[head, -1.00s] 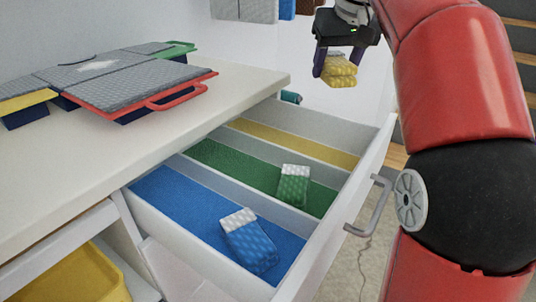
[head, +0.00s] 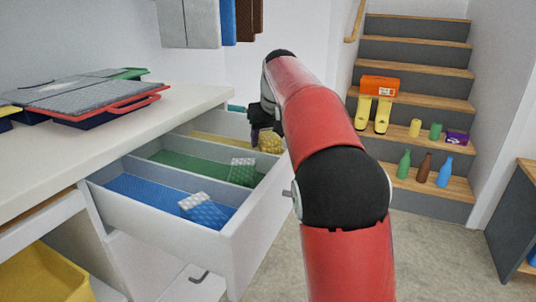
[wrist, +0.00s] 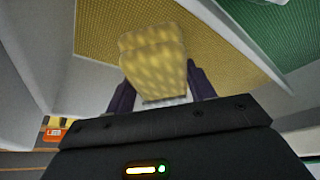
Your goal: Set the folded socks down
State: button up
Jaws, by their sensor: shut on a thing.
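My gripper (head: 262,136) is shut on the yellow folded socks (head: 271,143), at the far end of the open drawer, by the yellow-lined compartment (head: 208,138). In the wrist view the socks (wrist: 153,58) sit between the two dark fingers, with the yellow lining (wrist: 205,32) behind them. I cannot tell whether the socks touch the lining. Green folded socks (head: 242,172) lie in the green compartment (head: 190,165). Blue folded socks (head: 206,211) lie in the blue compartment (head: 145,192). My arm hides part of the drawer's far right corner.
Grey dividers separate the compartments, and the drawer front (head: 258,222) stands out from the white cabinet. A grey case with a red handle (head: 90,97) lies on the cabinet top. Steps (head: 415,62) with bottles and other items rise at the right. Bare floor lies between.

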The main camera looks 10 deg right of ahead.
notch_tip(320, 180, down, 3)
jog(key=shift+f+b, duration=0.1)
jog(key=shift+b, duration=0.85)
jog(key=o, duration=1)
